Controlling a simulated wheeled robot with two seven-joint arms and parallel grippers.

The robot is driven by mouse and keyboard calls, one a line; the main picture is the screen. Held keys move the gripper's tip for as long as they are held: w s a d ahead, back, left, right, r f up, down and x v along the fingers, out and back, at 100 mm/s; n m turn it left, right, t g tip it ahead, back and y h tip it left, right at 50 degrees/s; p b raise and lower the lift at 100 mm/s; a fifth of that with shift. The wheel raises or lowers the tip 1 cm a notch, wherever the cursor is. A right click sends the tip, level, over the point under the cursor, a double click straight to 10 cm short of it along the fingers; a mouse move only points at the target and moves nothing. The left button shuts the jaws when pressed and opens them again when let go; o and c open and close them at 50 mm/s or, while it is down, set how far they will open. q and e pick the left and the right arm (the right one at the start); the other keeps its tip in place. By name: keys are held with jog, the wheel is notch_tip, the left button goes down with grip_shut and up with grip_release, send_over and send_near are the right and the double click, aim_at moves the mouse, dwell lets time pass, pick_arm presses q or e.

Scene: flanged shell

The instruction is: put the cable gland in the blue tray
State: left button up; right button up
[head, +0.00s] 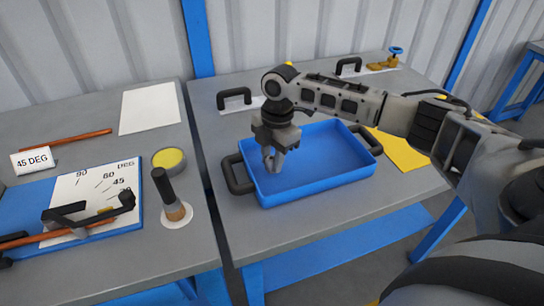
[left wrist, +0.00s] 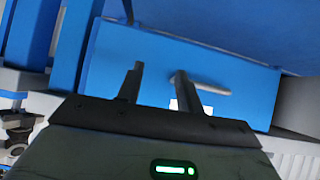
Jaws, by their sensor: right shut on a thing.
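The blue tray (head: 335,178) sits on the right-hand grey table, with a dark handle at each end. My right gripper (head: 271,166) reaches down over the tray's left part, with its fingertips inside the rim outline. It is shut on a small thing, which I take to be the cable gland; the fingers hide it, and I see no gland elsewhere. My left gripper (left wrist: 157,76) shows only in the left wrist view. Its fingers are apart with nothing clearly between them, in front of a blue surface and a grey rod (left wrist: 208,86).
Yellow sheet (head: 400,152) lies right of the tray; black handles (head: 234,97) and a brass valve with a blue knob (head: 394,52) are behind. The left table holds a dark-topped cylinder (head: 167,190), a yellow-topped tin (head: 169,160), an angle board (head: 92,190) and a copper rod (head: 66,140).

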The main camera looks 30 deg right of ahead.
jog(key=o, duration=1)
jog(key=shift+f, duration=0.1)
jog(key=shift+c, duration=0.2)
notch_tip(320, 180, up, 12)
jog(key=d, duration=0.1)
jog(key=shift+d, duration=0.2)
jog(key=shift+w, duration=0.1)
